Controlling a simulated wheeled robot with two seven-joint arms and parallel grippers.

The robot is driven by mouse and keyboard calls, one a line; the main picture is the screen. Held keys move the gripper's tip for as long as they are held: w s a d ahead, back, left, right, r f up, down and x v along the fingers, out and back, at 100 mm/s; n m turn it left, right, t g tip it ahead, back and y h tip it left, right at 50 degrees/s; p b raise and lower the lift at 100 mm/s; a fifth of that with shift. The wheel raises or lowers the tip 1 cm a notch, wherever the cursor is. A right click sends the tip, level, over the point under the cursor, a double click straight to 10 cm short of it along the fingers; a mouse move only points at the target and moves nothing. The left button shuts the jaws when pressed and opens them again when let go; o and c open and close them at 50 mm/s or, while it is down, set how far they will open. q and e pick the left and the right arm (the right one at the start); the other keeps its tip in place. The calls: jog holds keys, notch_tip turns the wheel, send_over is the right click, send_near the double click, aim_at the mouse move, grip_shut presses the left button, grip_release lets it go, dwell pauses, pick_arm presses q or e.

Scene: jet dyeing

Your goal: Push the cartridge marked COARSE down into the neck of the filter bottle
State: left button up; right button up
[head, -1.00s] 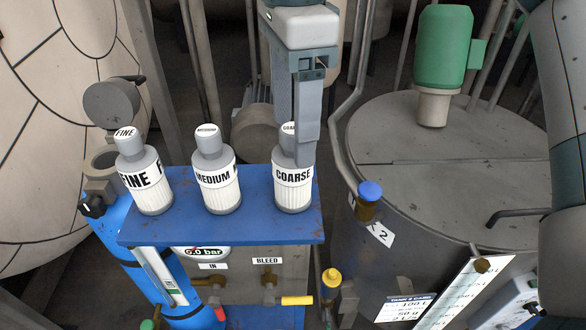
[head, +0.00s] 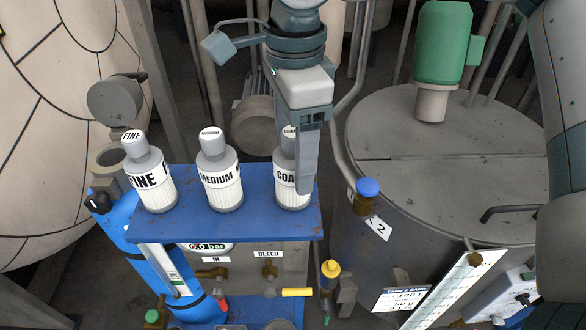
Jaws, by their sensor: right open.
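The white cartridge marked COARSE (head: 285,183) stands upright at the right end of the blue shelf (head: 255,218), its label partly covered by my right gripper. My right gripper (head: 299,178) comes down from above, open, with one finger in front of the right side of the cartridge; whether it touches cannot be told. The other finger is largely hidden. My left gripper is not in view.
Cartridges marked MEDIUM (head: 220,183) and FINE (head: 152,182) stand on the same shelf, between COARSE and the neck. A pipe and a blue-capped fitting (head: 367,190) are just right of the shelf. A large grey tank (head: 450,180) fills the right.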

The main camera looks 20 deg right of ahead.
aim_at(293, 131)
jog(key=c, duration=1.2)
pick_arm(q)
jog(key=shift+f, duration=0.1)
pick_arm(e)
jog(key=shift+r, duration=0.1)
jog(key=shift+r+b, duration=0.5)
jog(key=shift+r, duration=0.1)
notch_tip(293, 131, up, 2)
jog(key=shift+r+b, duration=0.1)
jog(key=shift+b, duration=0.55)
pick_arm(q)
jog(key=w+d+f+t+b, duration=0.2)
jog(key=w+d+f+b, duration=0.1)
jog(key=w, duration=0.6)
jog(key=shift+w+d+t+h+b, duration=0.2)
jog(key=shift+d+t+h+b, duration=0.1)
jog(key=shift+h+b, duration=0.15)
pick_arm(e)
jog(key=shift+s+d+r, duration=1.05)
jog(key=shift+s+r, duration=0.2)
jog(key=shift+s, duration=0.4)
jog(key=shift+s+d+r, duration=1.05)
jog(key=shift+s+r, duration=0.2)
jog(key=shift+s, duration=0.4)
jog(key=shift+s+d+r, duration=1.05)
jog(key=shift+s+r, duration=0.2)
jog(key=shift+s, duration=0.4)
